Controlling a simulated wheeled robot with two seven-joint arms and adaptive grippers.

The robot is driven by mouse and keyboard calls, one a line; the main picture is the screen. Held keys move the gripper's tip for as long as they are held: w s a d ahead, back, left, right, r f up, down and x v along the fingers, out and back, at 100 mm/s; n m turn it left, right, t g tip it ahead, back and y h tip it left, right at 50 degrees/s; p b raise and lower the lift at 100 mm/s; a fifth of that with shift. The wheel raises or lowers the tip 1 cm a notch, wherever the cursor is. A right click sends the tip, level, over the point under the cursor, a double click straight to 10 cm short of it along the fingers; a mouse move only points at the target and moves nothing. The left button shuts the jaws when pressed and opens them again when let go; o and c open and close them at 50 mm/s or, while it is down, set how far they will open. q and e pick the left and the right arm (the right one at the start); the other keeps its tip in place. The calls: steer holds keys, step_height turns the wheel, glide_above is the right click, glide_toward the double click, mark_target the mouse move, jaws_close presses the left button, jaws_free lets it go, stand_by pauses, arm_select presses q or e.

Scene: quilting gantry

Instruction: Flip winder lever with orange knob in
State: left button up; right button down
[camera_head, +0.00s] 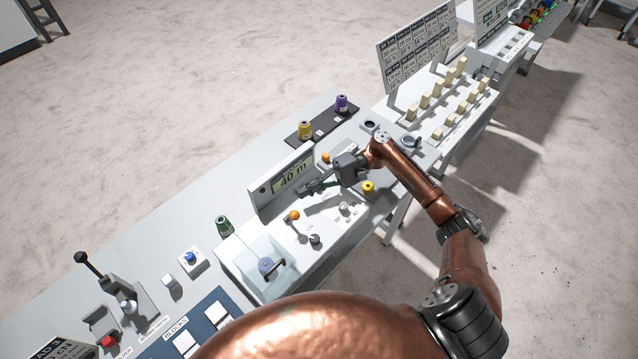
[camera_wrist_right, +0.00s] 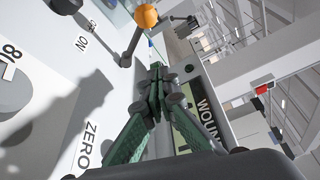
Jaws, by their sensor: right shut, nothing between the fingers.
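The winder's lever has an orange knob (camera_wrist_right: 146,16) on a thin metal rod, at the top of the right wrist view beside an ON label. In the head view, an orange knob (camera_head: 294,215) stands on the white winder panel below the display. My right gripper (camera_head: 303,192) is over the panel in front of the display, a little behind this knob. In the right wrist view its green fingers (camera_wrist_right: 155,75) are closed together and empty. The tips look close to the lever's rod; I cannot tell whether they touch. My left gripper is not in view.
The display (camera_head: 292,177) reads 40 m and stands close behind my right gripper. A clear cover (camera_head: 262,257) lies at the panel's near end.

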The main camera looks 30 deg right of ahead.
mark_target(291, 216)
steer(key=a, duration=0.3)
steer(key=shift+s+p, duration=0.35)
steer(key=shift+s+a+r+p, duration=0.1)
steer(key=shift+s+r+p, duration=0.1)
steer(key=shift+s, duration=0.4)
steer(key=shift+s+a+r+p, duration=0.1)
steer(key=shift+s+p, duration=0.1)
steer(key=shift+s, duration=0.7)
steer(key=shift+s+a, duration=0.15)
